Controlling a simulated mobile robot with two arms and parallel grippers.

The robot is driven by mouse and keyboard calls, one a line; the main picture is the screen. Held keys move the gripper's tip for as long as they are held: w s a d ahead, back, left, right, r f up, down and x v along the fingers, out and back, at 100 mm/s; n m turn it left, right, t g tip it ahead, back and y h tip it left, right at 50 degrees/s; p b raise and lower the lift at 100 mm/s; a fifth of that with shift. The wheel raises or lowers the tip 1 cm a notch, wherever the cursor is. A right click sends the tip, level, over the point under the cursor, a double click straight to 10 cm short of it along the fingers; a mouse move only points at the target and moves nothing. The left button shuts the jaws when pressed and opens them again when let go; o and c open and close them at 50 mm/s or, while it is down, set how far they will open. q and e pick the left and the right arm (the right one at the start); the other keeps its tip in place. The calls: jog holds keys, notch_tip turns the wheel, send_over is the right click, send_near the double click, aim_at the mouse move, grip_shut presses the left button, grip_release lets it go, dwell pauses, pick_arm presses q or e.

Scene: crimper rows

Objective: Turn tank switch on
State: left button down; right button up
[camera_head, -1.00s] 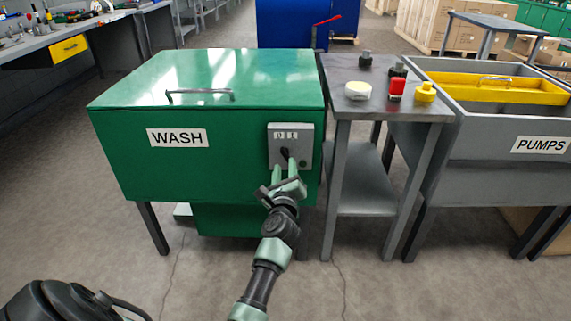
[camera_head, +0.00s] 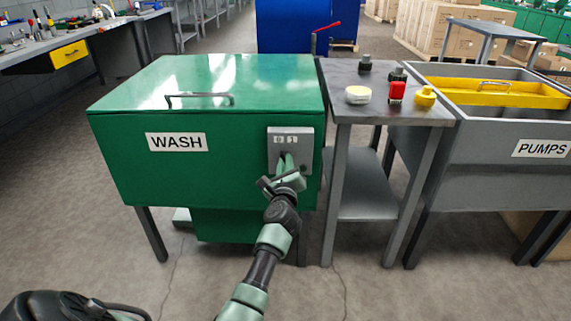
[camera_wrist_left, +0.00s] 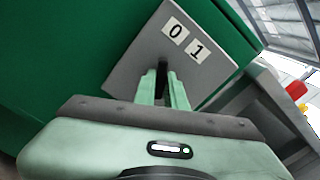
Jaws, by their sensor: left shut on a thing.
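The green wash tank (camera_head: 130,172) stands on legs at the left middle, with a grey switch plate (camera_head: 304,141) at the right of its front. The plate (camera_wrist_left: 140,65) bears the marks 0 and 1. My left gripper (camera_head: 286,162) is at the plate. In the left wrist view its two fingers (camera_wrist_left: 162,88) are on either side of the dark switch knob (camera_wrist_left: 162,70), shut on it. Most of the knob is hidden by the fingers, and I cannot tell exactly which mark it points to. My right gripper is not in view.
A grey side table (camera_head: 344,78) to the right holds several buttons and knobs. Beyond it is a grey sink marked PUMPS (camera_head: 480,150) with a yellow tray (camera_head: 500,93). The tank lid has a handle (camera_head: 200,96). The floor in front is open.

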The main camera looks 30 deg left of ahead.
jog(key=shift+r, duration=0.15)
pick_arm(q)
jog(key=shift+s+f+m+p, duration=0.1)
jog(key=shift+m+p, duration=3.2)
jog(key=shift+m, duration=2.7)
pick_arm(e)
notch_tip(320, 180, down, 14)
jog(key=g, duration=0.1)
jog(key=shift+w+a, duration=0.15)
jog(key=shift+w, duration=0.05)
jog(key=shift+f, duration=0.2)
pick_arm(q)
jog(key=c, duration=1.5)
grip_release()
jog(key=shift+o, duration=0.2)
